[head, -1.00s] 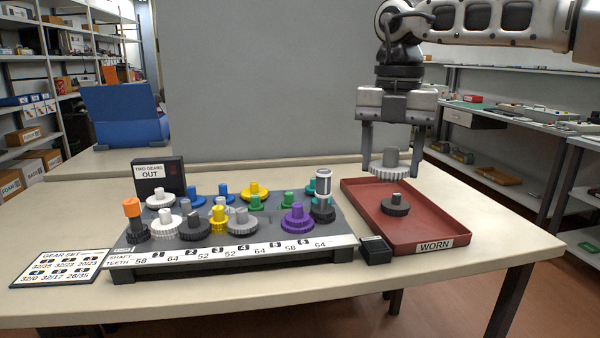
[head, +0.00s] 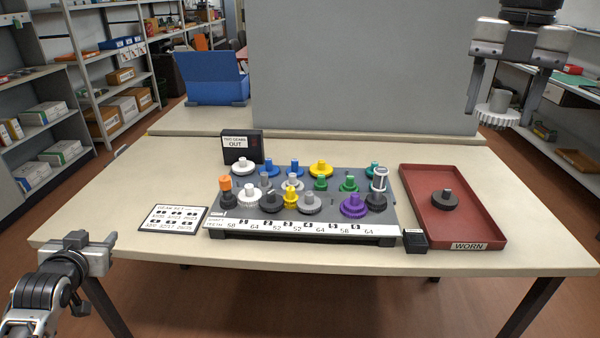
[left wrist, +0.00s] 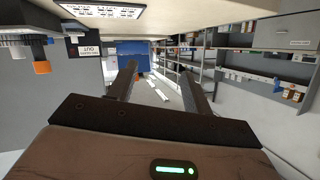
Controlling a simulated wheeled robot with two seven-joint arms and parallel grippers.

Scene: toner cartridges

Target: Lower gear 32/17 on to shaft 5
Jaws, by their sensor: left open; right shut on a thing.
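My right gripper (head: 507,98) is at the upper right of the head view, shut on a light grey toothed gear (head: 498,115) with a hub on top. It holds the gear level, in the air, high beyond the red tray and well away from the gear board (head: 300,229). The board carries several gears on shafts. Its front row has a gap between a light grey gear (head: 310,204) and a purple gear (head: 353,206); the shaft numbers are too small to read surely. My left gripper (head: 85,262) is open and empty off the table's front left; its fingers show in the left wrist view (left wrist: 158,72).
The red WORN tray (head: 420,220) holds a dark gear (head: 445,199). A small black block (head: 415,240) sits between board and tray. A gear-set card (head: 172,218) lies left of the board, and a black OUT box (head: 242,147) stands behind it. A grey panel rises at the back.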

